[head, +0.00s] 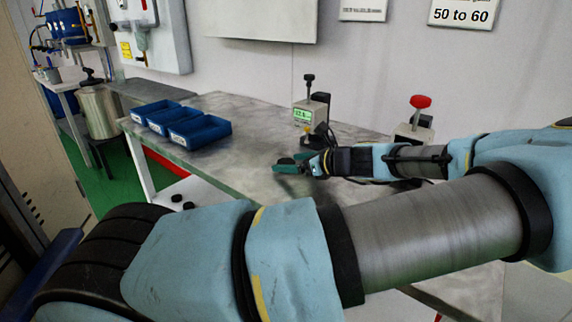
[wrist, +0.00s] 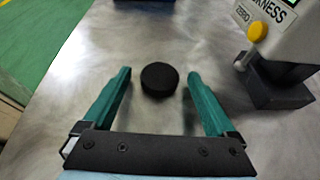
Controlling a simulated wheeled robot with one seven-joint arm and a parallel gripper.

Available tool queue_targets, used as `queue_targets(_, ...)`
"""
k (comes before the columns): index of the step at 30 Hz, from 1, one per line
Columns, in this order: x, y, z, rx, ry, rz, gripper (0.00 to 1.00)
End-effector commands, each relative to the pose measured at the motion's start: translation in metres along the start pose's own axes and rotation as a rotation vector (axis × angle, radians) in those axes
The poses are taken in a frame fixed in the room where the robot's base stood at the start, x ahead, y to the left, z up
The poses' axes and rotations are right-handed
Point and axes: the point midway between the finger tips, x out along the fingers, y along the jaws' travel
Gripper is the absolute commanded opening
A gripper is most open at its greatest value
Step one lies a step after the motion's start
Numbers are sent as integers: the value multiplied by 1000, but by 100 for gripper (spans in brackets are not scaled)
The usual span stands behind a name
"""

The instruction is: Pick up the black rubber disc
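The black rubber disc (wrist: 159,79) lies flat on the grey metal table (wrist: 75,70) in the wrist view. My gripper (wrist: 160,78) is open, with one teal finger to the left of the disc and one to the right. There is a gap between the disc and each finger, and the disc sits near the level of the fingertips. In the head view my gripper (head: 288,167) is over the middle of the table; the disc cannot be made out there.
A thickness gauge (wrist: 270,45) with a yellow knob stands close to the right of my gripper. Blue bins (head: 190,128) stand at the table's left. A device with a red knob (head: 420,102) stands at the right. Two small black pieces (head: 183,202) lie on a lower white surface.

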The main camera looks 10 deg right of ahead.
Motion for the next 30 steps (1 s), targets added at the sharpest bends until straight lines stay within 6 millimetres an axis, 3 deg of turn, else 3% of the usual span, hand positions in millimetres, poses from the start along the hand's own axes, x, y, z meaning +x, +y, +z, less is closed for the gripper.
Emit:
queue_targets(2, 0, 0, 0, 0, 0, 0, 81)
queue_targets(21, 0, 0, 0, 0, 0, 0, 9)
queue_targets(30, -1, 0, 2, -1, 0, 0, 7)
